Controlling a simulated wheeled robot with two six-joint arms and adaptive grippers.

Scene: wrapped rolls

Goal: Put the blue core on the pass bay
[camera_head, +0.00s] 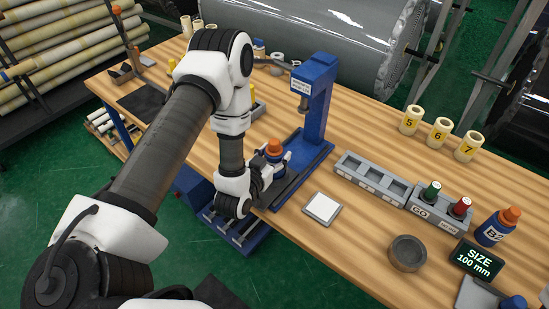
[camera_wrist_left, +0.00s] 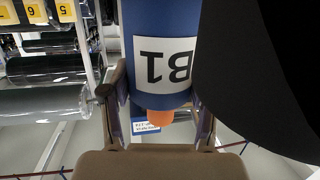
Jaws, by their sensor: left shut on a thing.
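My left gripper (camera_head: 268,162) is shut on a blue bottle (camera_head: 274,148) with an orange cap, beside the blue press. In the left wrist view the bottle (camera_wrist_left: 157,72) sits between the fingers, its white B1 label upside down. A grey tray (camera_head: 335,170) with several compartments stands right of the press; its small labels are too small to read, so I cannot tell which is the pass bay. I cannot make out a blue core for certain. My right gripper is not in view.
The blue press (camera_head: 317,95) stands upright close to my left gripper. A GO gauge holder (camera_head: 424,212) has green and red handles. Bottle B2 (camera_head: 494,228), a round grey dish (camera_head: 407,253) and a size display (camera_head: 478,258) stand at right. A white square pad (camera_head: 322,208) lies near the front edge.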

